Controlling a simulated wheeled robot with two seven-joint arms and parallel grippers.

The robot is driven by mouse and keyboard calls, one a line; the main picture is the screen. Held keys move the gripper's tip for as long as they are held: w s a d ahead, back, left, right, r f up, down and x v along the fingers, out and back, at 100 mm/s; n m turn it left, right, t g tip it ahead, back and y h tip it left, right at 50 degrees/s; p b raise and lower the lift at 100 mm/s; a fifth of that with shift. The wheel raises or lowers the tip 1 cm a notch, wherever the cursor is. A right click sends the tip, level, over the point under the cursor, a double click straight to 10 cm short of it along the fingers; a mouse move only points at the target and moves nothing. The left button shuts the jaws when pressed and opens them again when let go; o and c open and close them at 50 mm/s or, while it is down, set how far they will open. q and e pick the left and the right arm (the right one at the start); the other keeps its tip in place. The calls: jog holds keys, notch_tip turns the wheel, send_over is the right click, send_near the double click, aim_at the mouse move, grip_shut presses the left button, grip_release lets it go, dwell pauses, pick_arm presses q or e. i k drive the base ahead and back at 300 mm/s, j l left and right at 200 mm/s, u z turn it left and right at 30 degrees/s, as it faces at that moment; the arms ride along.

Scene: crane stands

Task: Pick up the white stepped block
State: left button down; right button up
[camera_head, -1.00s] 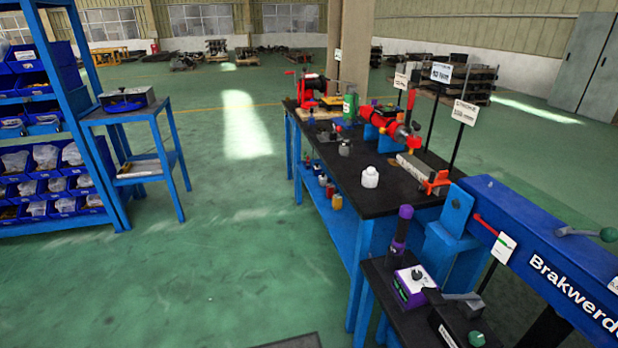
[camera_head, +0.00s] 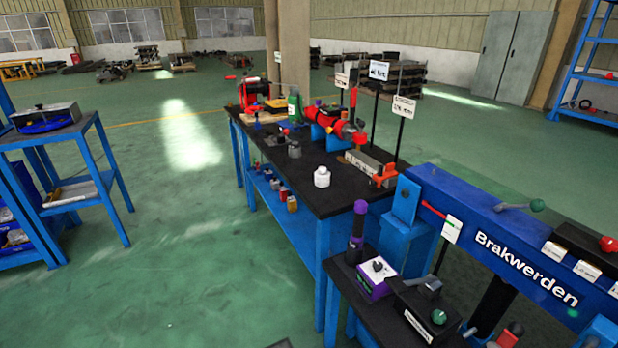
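A small white object (camera_head: 322,177) with a wide lower part and a narrower top stands upright on the black top of the long blue workbench (camera_head: 345,203). It is the only white thing here with a stepped outline, but it looks rounded, and I cannot tell for sure that it is the stepped block. Nothing touches it. Neither of my grippers is in view.
A red machine (camera_head: 330,125) and a grey bar (camera_head: 368,164) lie behind it on the bench. A blue beam (camera_head: 490,232) and a low bench with a purple box (camera_head: 377,279) stand in front right. A blue cart (camera_head: 75,140) is at left. Green floor (camera_head: 170,250) between is clear.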

aim_at(322, 176)
jog(key=i+j+z, duration=0.75)
jog(key=j, duration=0.3)
jog(key=i+j+z, duration=0.3)
jog(key=k+j, duration=0.05)
jog(key=j, duration=0.05)
